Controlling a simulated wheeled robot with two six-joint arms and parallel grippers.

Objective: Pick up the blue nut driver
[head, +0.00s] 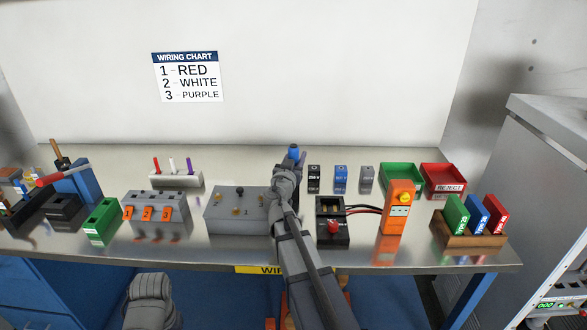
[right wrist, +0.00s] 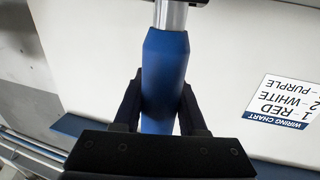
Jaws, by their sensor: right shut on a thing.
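The blue nut driver (right wrist: 165,65) has a blue handle and a silver metal shaft. In the right wrist view my right gripper (right wrist: 160,105) is shut on the handle, one dark finger on each side. The shaft runs out of the top of that view, so its tip is hidden. In the head view a bit of the blue handle (head: 293,151) shows at the end of my right arm, above the back of the workbench. My arm hides most of the right gripper there. Part of my left arm shows at the bottom left; its gripper is out of view.
The workbench (head: 270,159) holds a grey terminal box (head: 232,212), a red-button box (head: 333,228), an orange meter (head: 398,208) and a wooden card rack (head: 465,239). Green (head: 402,174) and red (head: 443,178) bins stand back right. A grey cabinet (head: 530,190) stands at right.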

